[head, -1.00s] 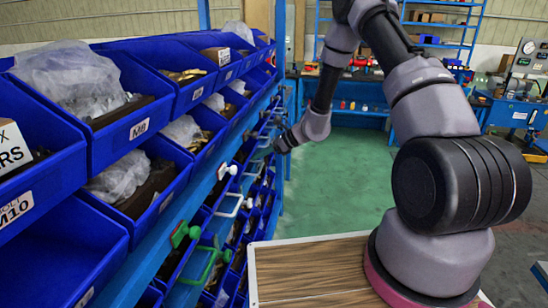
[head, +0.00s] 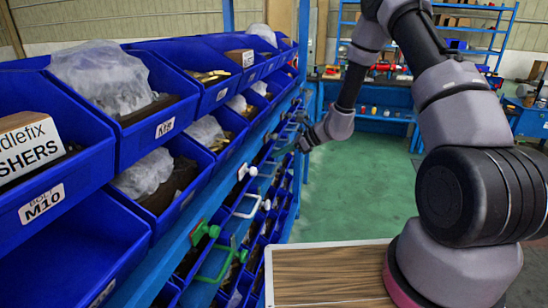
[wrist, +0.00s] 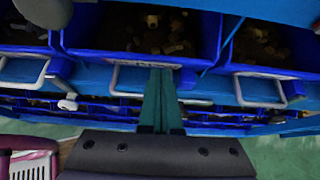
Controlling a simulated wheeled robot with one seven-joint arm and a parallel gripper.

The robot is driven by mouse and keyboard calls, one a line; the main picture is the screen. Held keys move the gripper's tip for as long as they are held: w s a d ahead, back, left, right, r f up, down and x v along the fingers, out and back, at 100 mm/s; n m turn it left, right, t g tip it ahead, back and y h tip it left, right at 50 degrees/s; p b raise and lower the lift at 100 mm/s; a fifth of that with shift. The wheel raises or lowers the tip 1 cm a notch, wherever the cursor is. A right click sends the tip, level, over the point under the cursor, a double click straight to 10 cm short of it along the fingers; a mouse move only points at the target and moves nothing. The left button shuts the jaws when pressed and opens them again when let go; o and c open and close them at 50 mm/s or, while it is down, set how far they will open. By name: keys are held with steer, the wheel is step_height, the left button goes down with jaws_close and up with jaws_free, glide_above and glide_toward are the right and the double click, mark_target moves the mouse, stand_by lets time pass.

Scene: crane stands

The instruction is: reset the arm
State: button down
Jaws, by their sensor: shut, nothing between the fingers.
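My arm rises from its base at the right of the head view, bends over and hangs down toward the bin rack. My gripper (wrist: 162,125) shows in the wrist view with its two dark green fingers together and nothing between them. In the head view the gripper (head: 282,149) is small and partly hidden, beside the rack's far part. In the wrist view the fingertips point at the front of a blue bin (wrist: 135,58) with a metal handle (wrist: 146,80). I cannot tell whether they touch it.
A rack of blue bins (head: 75,262) fills the left, some holding bagged parts. Green handles (head: 205,232) and white handles (head: 250,206) stick out from its lower rows. A wood-topped surface (head: 325,275) lies by my base. Green floor (head: 360,190) is open beyond it.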

steer(key=v, duration=0.7)
steer(key=s+d+r+n+h, duration=0.1)
steer(key=s+r+n, duration=0.25)
steer(key=r, duration=0.35)
steer(key=s+d+r+n+g+h, duration=0.1)
steer(key=s+r+n, duration=0.25)
steer(key=r, duration=0.35)
steer(key=s+d+r+n+h, duration=0.1)
steer(key=s+r+n, duration=0.1)
steer(key=s+r, duration=0.35)
steer(key=s+d+r+n+t+h, duration=0.2)
steer(key=s+d+r+n+h, duration=0.1)
steer(key=s, duration=0.5)
steer(key=s+d+r+n+t+h, duration=0.2)
steer(key=s+d+r+n, duration=0.3)
steer(key=r, duration=0.5)
steer(key=s+d, duration=0.2)
steer(key=s, duration=0.1)
steer(key=shift+s+d+r+t+h, duration=0.2)
steer(key=shift+s+r+t+h, duration=0.1)
steer(key=shift+s+h, duration=0.1)
